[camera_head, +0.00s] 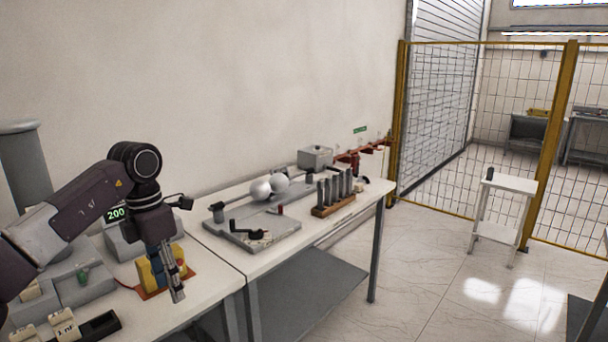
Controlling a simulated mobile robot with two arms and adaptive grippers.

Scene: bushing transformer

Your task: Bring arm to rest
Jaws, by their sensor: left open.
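My left arm comes in from the left and bends down over the near table. Its left gripper (176,287) points down at the front of the yellow device, with the fingers seen nearly edge-on. The gripper is open, and I see nothing between the fingers. It overlaps the yellow device (148,275) on its orange base in the picture; I cannot tell whether they touch. My right gripper is not in view.
A display reading 200 (116,213) stands behind the arm. A yellow-framed fence (400,120) and a small white stand (508,184) are beyond.

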